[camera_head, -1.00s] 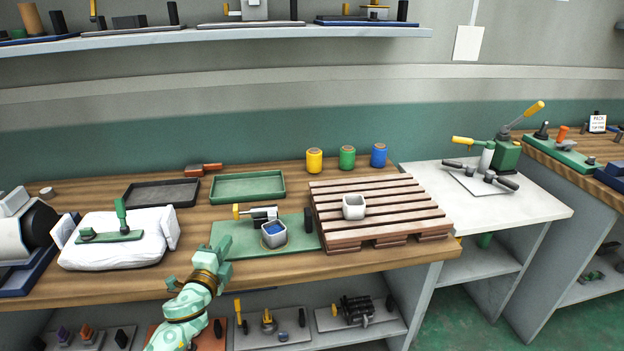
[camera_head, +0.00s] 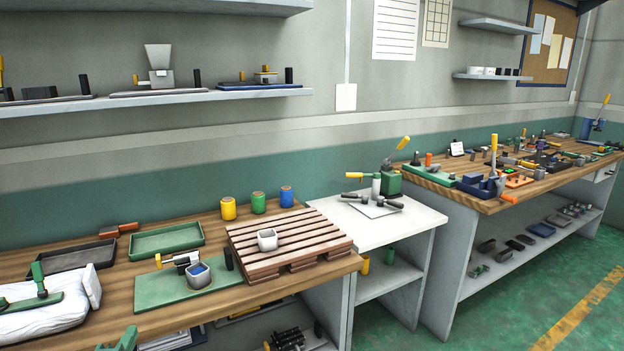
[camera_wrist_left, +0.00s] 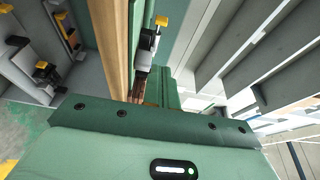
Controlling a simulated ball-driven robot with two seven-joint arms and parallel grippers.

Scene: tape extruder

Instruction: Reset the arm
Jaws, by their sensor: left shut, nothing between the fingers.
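Most of my left arm is out of the head view. In the left wrist view, a wide green body fills the lower part, and the bench edge (camera_wrist_left: 108,45) runs up the picture behind it. My right gripper is in neither view.
A green mat (camera_head: 160,292) holds a small device and a grey cup (camera_head: 199,276) with blue contents. Three coloured spools stand behind. A white table (camera_head: 410,219) adjoins; green floor (camera_head: 500,320) is clear at right.

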